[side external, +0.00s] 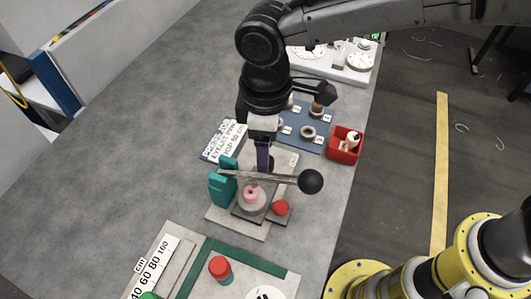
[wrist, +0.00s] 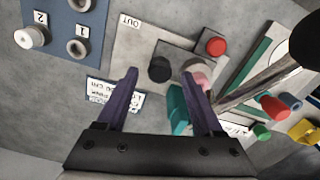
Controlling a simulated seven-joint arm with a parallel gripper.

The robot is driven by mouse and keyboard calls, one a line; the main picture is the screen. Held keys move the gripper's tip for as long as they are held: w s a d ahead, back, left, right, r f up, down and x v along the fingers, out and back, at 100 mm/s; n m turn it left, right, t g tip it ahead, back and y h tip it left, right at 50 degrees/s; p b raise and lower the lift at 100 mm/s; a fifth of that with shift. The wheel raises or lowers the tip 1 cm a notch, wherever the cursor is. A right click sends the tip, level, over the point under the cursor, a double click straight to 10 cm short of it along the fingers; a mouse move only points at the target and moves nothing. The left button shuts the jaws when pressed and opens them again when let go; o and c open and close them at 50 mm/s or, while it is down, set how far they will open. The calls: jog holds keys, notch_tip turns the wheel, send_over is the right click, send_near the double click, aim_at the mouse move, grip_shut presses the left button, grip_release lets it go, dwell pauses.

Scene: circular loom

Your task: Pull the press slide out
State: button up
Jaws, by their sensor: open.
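The press stands on a pale base plate (side external: 222,222) with a teal post (side external: 222,184) and a lever (side external: 265,176) ending in a black ball. The press slide (side external: 244,216) is a grey plate with a red knob (side external: 281,208) at its right corner. A pink piece (side external: 251,195) on a round grey holder sits on it, under the lever. In the wrist view the slide (wrist: 184,52), red knob (wrist: 215,46) and part of the pink piece (wrist: 200,72) show beyond my fingers. My gripper (side external: 263,172) is open and empty, above the press behind the lever; its purple fingers (wrist: 160,75) straddle nothing.
A blue numbered board (side external: 299,128) and a red bin (side external: 345,145) with a pale part lie behind the press. The lever bar (wrist: 270,75) crosses near my right finger. Bare table lies left.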

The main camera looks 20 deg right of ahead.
jog(key=shift+f, duration=1)
grip_shut()
dwell(0.8)
